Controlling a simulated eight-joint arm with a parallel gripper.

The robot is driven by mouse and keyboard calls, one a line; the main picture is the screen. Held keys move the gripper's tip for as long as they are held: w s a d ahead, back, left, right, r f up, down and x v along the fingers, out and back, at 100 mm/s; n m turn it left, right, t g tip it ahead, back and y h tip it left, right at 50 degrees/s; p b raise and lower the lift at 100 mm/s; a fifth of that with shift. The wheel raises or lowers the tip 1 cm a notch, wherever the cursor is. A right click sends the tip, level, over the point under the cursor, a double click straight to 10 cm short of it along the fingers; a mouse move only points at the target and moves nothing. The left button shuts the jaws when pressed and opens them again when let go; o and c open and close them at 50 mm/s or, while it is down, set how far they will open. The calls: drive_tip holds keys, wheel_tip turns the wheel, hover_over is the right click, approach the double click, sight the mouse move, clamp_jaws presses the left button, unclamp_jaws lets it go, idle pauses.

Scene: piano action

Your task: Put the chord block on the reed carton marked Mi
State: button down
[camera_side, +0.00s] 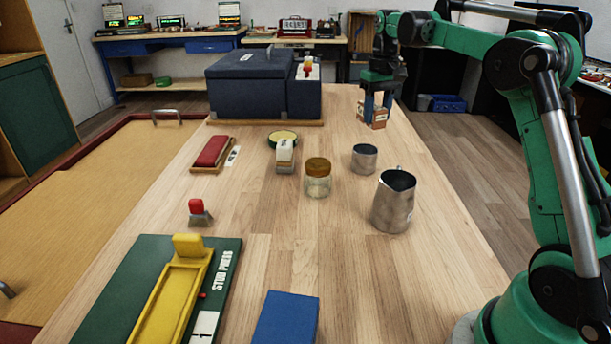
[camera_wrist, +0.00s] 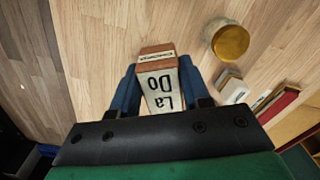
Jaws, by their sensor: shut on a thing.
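My gripper (camera_side: 376,106) is at the far right part of the table. In the wrist view its two blue fingers (camera_wrist: 160,88) are shut on the sides of a block (camera_wrist: 161,90). The block has a pale face lettered "Do" and "La" and a reddish-brown end (camera_wrist: 155,52) with a small label. In the side view a labelled brown box-like part (camera_side: 373,117) shows below the fingers with something pale above it. I cannot tell whether these are one thing or two, nor whether it touches the table. I can read no "Mi" marking in either view.
A jar (camera_side: 318,180), metal cup (camera_side: 364,158) and metal pitcher (camera_side: 394,202) stand nearer the camera. A white-topped block (camera_side: 285,152), round tin (camera_side: 282,139) and red case (camera_side: 211,153) lie left. A dark blue case (camera_side: 250,85) fills the back. The right-hand table edge is close.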

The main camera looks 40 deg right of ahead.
drive_tip(key=s+a+r+n, duration=0.1)
drive_tip(key=a+r+n, duration=0.2)
drive_tip(key=a, duration=0.7)
drive_tip(key=a+r+n, duration=0.3)
drive_tip(key=a+r, duration=0.1)
drive_tip(key=a, duration=0.6)
drive_tip(key=s+a+r+n, duration=0.25)
drive_tip(key=s+a, duration=0.25)
drive_tip(key=a, duration=0.3)
drive_tip(key=n, duration=0.5)
hover_over(301, 310)
drive_tip(key=shift+m, duration=0.25)
wheel_tip(301, 310, down, 13)
drive_tip(key=shift+r, duration=0.1)
drive_tip(key=shift+f, duration=2.45)
drive_tip(key=shift+f, duration=0.15)
drive_tip(key=shift+c, duration=2.1)
unclamp_jaws()
